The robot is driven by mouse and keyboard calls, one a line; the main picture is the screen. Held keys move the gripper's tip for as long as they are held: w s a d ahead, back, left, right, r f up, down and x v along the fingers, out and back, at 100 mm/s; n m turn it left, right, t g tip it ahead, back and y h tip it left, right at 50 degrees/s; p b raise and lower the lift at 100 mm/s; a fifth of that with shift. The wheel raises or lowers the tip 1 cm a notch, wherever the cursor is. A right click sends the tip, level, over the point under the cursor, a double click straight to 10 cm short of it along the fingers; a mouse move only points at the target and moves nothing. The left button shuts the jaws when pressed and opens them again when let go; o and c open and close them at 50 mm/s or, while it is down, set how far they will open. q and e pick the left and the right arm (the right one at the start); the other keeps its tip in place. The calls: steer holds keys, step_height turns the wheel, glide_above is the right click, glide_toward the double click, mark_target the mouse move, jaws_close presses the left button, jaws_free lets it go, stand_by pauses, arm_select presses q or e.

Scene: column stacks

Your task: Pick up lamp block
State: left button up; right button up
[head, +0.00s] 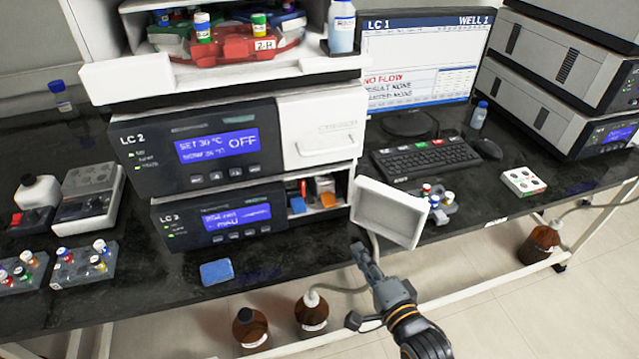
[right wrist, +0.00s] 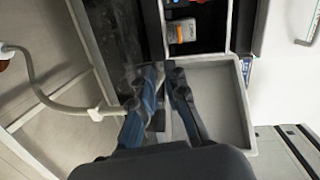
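No part is clearly labelled as the lamp block. The open bay of the LC 3 unit (head: 222,215) holds small parts: a grey block with an orange part (head: 325,199) and a red and blue part beside it. The grey and orange block (right wrist: 182,31) also shows at the top of the right wrist view. My right gripper (head: 357,285) is open and empty, below and in front of the bay, near the open white door (head: 390,211). Its fingers (right wrist: 155,78) show apart in the right wrist view. My left gripper is not in view.
The door sticks out from the bay's right side, close to my right gripper. A blue sponge-like block (head: 217,272) lies at the bench's front edge. Vial racks (head: 84,266) stand at left. Brown bottles (head: 311,312) and a tube are below the bench.

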mark_target(331, 205)
steer(key=shift+m+t+y, duration=0.4)
steer(key=shift+m+t, duration=0.1)
steer(key=shift+m, duration=0.1)
steer(key=w+a, duration=0.1)
steer(key=w, duration=0.1)
steer(key=w+a+r, duration=0.1)
steer(key=w, duration=0.2)
steer(key=w+a+r, duration=0.1)
steer(key=w, duration=0.1)
steer(key=shift+w+a+r, duration=0.15)
steer(key=shift+w+a, duration=0.45)
steer(key=shift+w, duration=0.25)
steer(key=x, duration=0.4)
steer(key=shift+a, duration=0.35)
steer(key=shift+w+a, duration=0.2)
steer(key=shift+w, duration=0.2)
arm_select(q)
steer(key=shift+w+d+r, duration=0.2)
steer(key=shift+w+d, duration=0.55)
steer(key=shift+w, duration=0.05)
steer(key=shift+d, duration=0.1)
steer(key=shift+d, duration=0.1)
arm_select(e)
jaws_close()
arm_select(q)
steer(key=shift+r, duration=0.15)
arm_select(e)
steer(key=shift+r, duration=0.2)
